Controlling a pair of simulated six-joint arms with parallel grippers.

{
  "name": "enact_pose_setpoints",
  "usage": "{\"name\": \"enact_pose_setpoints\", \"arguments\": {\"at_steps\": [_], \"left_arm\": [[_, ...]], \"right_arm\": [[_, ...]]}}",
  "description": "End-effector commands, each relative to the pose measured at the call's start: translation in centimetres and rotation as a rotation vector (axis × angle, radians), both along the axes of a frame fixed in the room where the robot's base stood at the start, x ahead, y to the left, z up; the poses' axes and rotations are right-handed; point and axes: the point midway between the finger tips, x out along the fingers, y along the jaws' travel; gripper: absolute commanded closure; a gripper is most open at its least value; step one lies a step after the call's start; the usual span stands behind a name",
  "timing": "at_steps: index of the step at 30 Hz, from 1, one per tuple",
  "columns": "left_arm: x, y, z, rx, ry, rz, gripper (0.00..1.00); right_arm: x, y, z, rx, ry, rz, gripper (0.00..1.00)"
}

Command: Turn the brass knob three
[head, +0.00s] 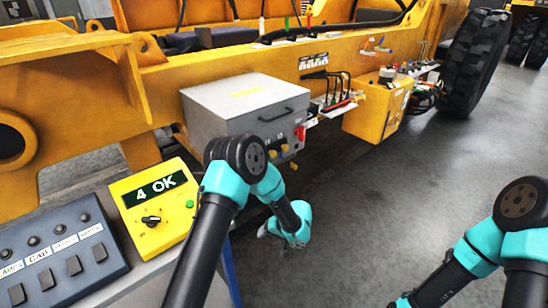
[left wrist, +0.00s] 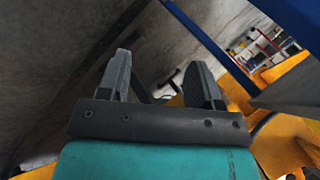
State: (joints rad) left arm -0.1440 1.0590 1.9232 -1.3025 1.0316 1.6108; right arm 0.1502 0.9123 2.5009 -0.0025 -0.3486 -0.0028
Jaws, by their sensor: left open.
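A yellow control box (head: 160,206) at the left of the head view has a dark knob (head: 151,221), a green button (head: 190,204) and a display reading "4 OK". A grey panel (head: 62,255) beside it carries several small dark knobs along its top and square switches below. My left gripper (left wrist: 160,82) is open and empty in the left wrist view, with its two grey fingers apart. In the head view its wrist hangs to the right of the yellow box, over the floor. My right gripper is out of view.
A grey metal case (head: 248,103) with a handle is mounted on the yellow machine frame (head: 220,60) behind my left arm. Further right are cables, a yellow box (head: 377,108) and a large tyre (head: 474,62). The concrete floor (head: 390,215) at centre right is clear.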

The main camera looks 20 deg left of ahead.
Motion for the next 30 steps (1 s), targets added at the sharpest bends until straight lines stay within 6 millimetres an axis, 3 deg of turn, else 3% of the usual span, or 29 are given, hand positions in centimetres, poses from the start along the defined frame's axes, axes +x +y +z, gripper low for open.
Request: {"name": "enact_pose_setpoints", "arguments": {"at_steps": [3,7,12,15,19,30], "left_arm": [[5.5,-1.5,4.3,0.191,-0.268,0.010,0.41],[10.4,-4.1,10.1,0.353,-0.627,0.026,0.41],[14.0,-7.8,17.1,0.453,-1.056,0.040,0.41],[14.6,-9.3,19.4,0.469,-1.205,0.043,0.41],[14.9,-9.9,20.4,0.473,-1.277,0.045,0.41],[15.0,-9.7,20.4,0.473,-1.275,0.047,0.41]], "right_arm": [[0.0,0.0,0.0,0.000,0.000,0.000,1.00],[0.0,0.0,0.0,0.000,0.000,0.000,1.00],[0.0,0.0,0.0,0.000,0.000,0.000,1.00],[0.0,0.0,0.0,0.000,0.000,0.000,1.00],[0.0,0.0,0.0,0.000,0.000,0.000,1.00],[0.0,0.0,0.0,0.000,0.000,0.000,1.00]]}}
